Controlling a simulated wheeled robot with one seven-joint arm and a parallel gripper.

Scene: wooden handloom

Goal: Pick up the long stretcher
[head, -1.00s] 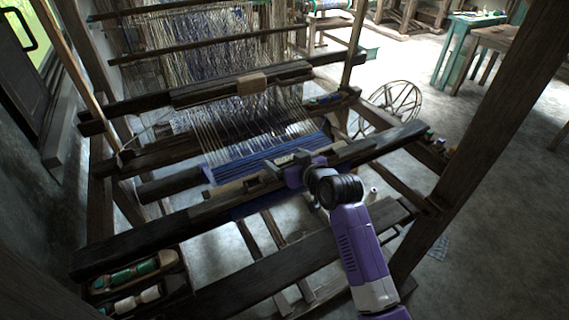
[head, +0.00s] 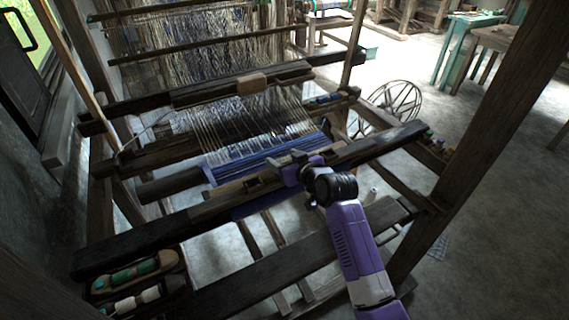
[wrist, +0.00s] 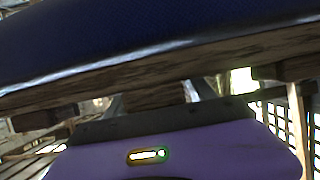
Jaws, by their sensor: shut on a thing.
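The long stretcher appears to be the slim brown wooden bar with slots (head: 228,198) lying along the front edge of the blue cloth (head: 250,163) on the loom. My gripper (head: 297,165) is shut on it toward its right part, and the fingers hide that part. In the wrist view a wooden bar (wrist: 190,62) crosses the picture, tilted, under the dark blue cloth (wrist: 140,28). My purple gripper body fills the bottom there. The fingertips are hard to make out. I cannot tell whether the bar is clear of the cloth.
The dark front beam (head: 150,238) runs just in front of the cloth. A thick post (head: 470,150) stands right of my arm. A spoked wheel (head: 395,100) and open floor lie beyond.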

